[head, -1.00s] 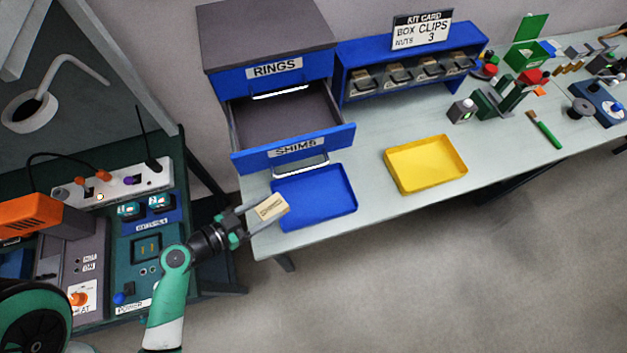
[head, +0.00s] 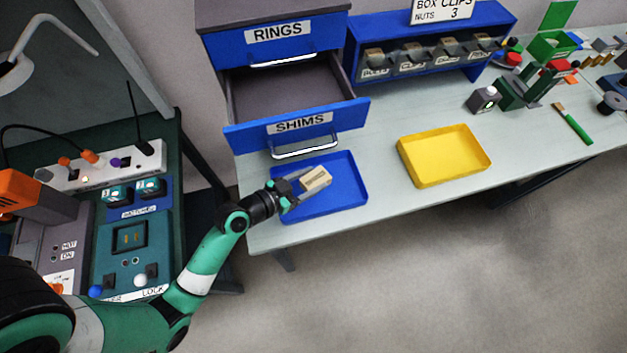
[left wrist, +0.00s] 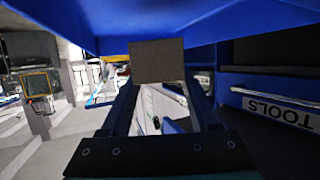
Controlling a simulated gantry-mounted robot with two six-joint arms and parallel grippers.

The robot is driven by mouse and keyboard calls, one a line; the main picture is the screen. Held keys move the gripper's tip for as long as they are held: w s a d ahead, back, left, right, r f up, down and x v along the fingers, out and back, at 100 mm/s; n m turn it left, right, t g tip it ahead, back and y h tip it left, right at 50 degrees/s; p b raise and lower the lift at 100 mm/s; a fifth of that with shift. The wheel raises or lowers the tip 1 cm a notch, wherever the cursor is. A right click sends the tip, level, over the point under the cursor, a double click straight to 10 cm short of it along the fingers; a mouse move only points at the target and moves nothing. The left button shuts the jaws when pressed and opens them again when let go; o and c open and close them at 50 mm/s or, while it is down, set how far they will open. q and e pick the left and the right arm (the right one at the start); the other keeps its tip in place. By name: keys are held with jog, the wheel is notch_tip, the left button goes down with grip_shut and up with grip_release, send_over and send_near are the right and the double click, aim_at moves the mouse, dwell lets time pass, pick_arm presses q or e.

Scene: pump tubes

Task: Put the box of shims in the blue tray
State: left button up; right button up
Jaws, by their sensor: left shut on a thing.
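The box of shims (head: 316,180), a small tan box, is held in my left gripper (head: 302,185), which is shut on it. In the head view the box shows over the blue tray (head: 344,199), within its outline; I cannot tell its exact height or whether it touches the tray. In the left wrist view the box (left wrist: 157,61) shows as a brown-grey block between the fingers. The blue tray lies on the bench below the open drawer. My right gripper is not in view.
The open, empty-looking SHIMS drawer (head: 298,128) juts out just behind the blue tray. A yellow tray (head: 444,157) lies to the right. A blue bin rack (head: 430,52) stands at the back. Bare bench lies between the two trays.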

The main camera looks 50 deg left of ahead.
aim_at(314, 185)
pick_arm(q)
jog(key=shift+w+f, duration=0.2)
jog(key=shift+w, duration=0.05)
notch_tip(314, 185, down, 4)
jog(key=shift+w+r+b, duration=0.1)
jog(key=shift+w+b, duration=0.05)
jog(key=shift+b, duration=0.7)
jog(key=shift+r, duration=0.1)
jog(key=o, duration=1.4)
jog(key=shift+o, duration=0.2)
